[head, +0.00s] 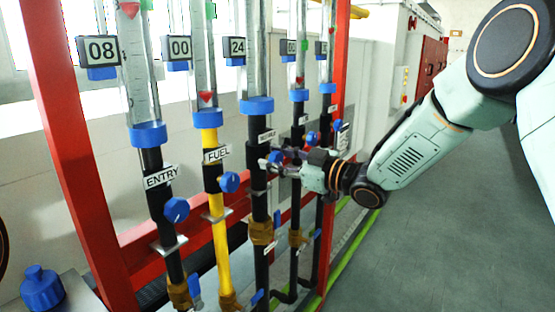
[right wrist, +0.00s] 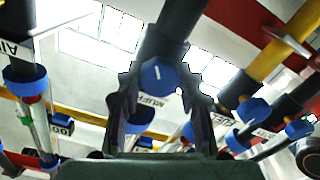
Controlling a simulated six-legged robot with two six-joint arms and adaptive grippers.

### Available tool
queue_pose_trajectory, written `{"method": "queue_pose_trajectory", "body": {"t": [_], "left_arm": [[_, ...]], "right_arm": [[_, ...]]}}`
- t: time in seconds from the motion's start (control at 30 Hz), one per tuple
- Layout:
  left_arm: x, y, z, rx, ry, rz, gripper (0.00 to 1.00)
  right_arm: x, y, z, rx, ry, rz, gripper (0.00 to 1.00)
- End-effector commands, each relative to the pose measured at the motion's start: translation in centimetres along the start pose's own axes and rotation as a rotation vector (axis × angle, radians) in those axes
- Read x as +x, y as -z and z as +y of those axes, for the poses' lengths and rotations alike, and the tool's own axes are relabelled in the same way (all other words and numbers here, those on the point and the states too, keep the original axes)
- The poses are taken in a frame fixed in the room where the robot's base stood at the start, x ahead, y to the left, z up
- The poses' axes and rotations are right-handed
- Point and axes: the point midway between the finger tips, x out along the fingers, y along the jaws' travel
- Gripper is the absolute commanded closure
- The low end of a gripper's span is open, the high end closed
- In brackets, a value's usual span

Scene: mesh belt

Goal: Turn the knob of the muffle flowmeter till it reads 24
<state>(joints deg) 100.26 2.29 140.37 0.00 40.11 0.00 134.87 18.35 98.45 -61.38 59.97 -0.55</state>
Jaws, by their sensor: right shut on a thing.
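The muffle flowmeter is the third tube from the left in the head view, a black pipe with a blue collar (head: 257,106). Its display (head: 237,47) reads 24. Its small label (head: 266,136) is hard to read in the head view, but MUFFLE shows in the right wrist view (right wrist: 150,100). My right gripper (head: 268,165) is at the blue knob (head: 276,157). In the right wrist view the knob (right wrist: 163,76), with a white mark, sits between the fingers (right wrist: 160,85), which are shut on it. My left gripper is not in view.
The ENTRY flowmeter (head: 148,136) reads 08 and the FUEL flowmeter (head: 209,117) reads 00, both to the left. More flowmeters stand close behind on the right. A red frame post (head: 72,150) stands at the left. The grey floor (head: 440,220) at right is clear.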

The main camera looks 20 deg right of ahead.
Motion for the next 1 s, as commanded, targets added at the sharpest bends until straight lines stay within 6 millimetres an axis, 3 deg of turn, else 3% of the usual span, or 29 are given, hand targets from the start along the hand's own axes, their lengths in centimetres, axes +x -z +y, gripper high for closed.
{"method": "queue_pose_trajectory", "body": {"t": [0.1, 0.13, 0.37, 0.77, 1.0], "left_arm": [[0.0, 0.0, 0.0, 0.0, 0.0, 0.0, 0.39], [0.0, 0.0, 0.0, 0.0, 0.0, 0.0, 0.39], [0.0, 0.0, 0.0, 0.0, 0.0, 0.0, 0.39], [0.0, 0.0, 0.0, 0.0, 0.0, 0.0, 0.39], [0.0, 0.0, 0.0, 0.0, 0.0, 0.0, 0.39]], "right_arm": [[0.0, -0.1, -0.1, 0.001, 0.002, -0.003, 0.94], [0.0, -0.1, -0.1, 0.001, 0.002, -0.003, 0.6], [0.0, -0.1, 0.0, 0.001, 0.001, -0.002, 0.41], [-0.4, 0.0, 0.1, 0.003, -0.002, 0.0, 0.39], [-3.7, 0.0, 0.2, 0.007, -0.006, 0.001, 0.39]]}}
